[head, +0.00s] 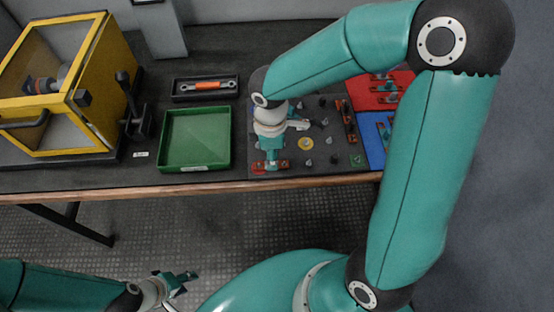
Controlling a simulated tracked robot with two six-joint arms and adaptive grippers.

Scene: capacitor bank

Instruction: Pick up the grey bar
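My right gripper (271,164) points down at the front of the dark board on the bench, right over a small bar with reddish ends (257,167). The gripper hides the middle of this bar, so I cannot tell its colour or whether the fingers are closed on it. Another bar (345,120), dark with orange ends, lies at the right of the board. I cannot tell for sure which one is the grey bar. My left gripper (187,282) hangs low in front of the bench, over the floor, open and empty.
A green tray (196,166) sits empty left of the board. Behind it is a dark tray with an orange-handled wrench (208,86). A yellow-framed box (106,60) stands at left. A red mat (402,80) and a blue mat (376,153) hold small parts at right.

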